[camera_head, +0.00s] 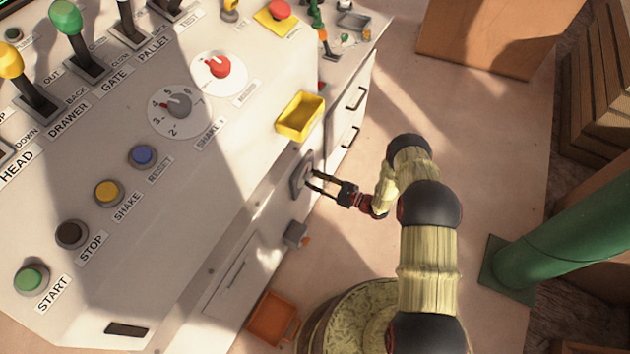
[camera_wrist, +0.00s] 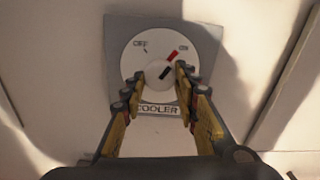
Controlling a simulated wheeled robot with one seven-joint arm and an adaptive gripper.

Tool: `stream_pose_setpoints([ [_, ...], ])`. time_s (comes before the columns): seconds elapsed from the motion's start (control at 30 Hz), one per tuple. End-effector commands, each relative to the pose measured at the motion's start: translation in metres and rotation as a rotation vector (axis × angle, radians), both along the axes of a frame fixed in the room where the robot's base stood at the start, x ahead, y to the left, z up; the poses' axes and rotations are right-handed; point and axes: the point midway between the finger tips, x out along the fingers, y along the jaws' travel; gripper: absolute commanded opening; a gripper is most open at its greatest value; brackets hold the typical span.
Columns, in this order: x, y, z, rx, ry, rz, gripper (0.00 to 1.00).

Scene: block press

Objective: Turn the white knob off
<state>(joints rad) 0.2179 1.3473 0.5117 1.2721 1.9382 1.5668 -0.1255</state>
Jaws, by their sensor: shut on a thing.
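The white knob (camera_wrist: 155,82) sits on a round white dial on a grey square plate (camera_wrist: 205,45) labelled COOLER. OFF is printed at upper left of the dial and ON at upper right. The knob's dark mark and a red mark (camera_wrist: 172,55) line up toward ON. My gripper (camera_wrist: 159,75) is shut on the knob, with one finger at each side. In the head view my gripper (camera_head: 314,181) reaches from the right to the grey plate (camera_head: 299,176) on the cabinet's side.
Above the plate, a yellow tray (camera_head: 300,116) juts from the console edge. A small grey box (camera_head: 295,234) sticks out below, near an orange bin (camera_head: 272,318) on the floor. A green post (camera_head: 570,245) stands at right.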

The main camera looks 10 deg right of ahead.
Motion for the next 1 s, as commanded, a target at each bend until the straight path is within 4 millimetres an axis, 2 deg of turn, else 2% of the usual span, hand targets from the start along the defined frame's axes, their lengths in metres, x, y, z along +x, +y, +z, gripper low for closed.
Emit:
stream_pose_setpoints([
  [1.0, 0.0015, -0.0009, 0.0003, -0.516, -0.780, 0.001, 0.05],
])
